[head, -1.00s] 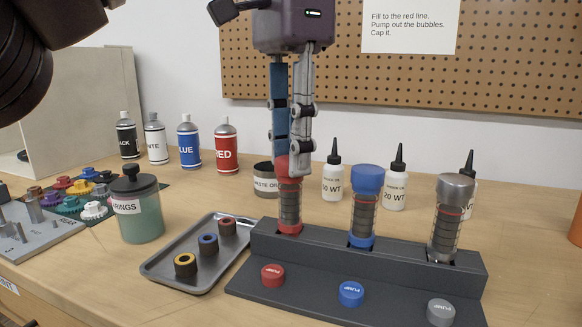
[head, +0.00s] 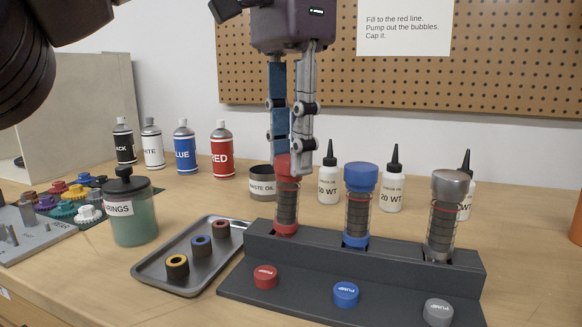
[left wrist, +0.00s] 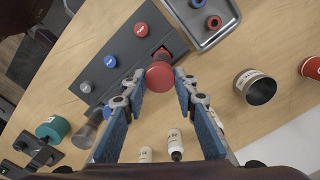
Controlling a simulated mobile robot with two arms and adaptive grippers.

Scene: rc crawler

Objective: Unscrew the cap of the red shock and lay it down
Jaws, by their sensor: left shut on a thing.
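The red shock (head: 286,208) stands upright in the left slot of a dark stand (head: 370,252). Its red cap (head: 283,166) is on top of the shock, with no clear gap below it. In the left wrist view the cap (left wrist: 160,76) shows from above, between the fingertips. My left gripper (head: 291,168) points straight down and is shut on the red cap. Its fingers hide part of the cap. My right gripper is in neither view.
Blue (head: 358,205) and grey (head: 443,215) shocks stand to the right in the stand. Pump caps, one red (head: 265,277), lie in front. A tray (head: 160,272) with several rings is left. A waste oil cup (head: 262,183) and oil bottles (head: 392,190) stand behind.

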